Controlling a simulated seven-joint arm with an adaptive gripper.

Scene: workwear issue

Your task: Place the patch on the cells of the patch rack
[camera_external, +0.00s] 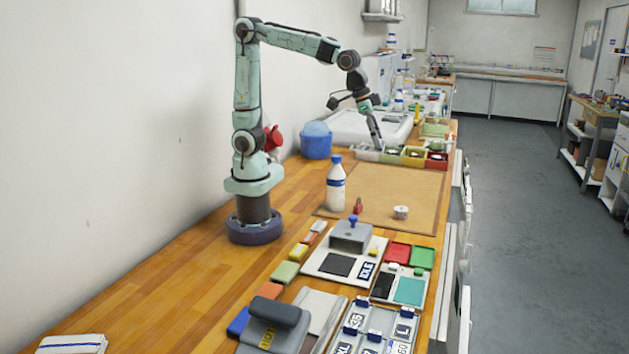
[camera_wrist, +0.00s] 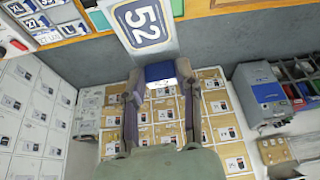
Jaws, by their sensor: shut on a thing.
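My gripper (camera_wrist: 162,90) is shut on the blue grip block (camera_wrist: 160,73) of a patch. The patch (camera_wrist: 146,22) is a pale plate with a white "52" on a dark blue label, and it extends beyond the fingertips in the wrist view. In the external view my gripper (camera_external: 377,140) points down near the small bins at the far end of the bench; the patch cannot be made out there. A pale rack (camera_external: 376,326) at the near end holds patches with blue grips, marked "36", "L", "XL" and "60". Its lower part is cut off by the frame.
A brown mat (camera_external: 415,200) lies mid-bench, with a white bottle (camera_external: 335,184), a red padlock-like item (camera_external: 358,206) and a small white cup (camera_external: 401,212). A stamp-like block (camera_external: 350,236) and coloured pads stand nearer. A blue bucket (camera_external: 316,140) is by the wall.

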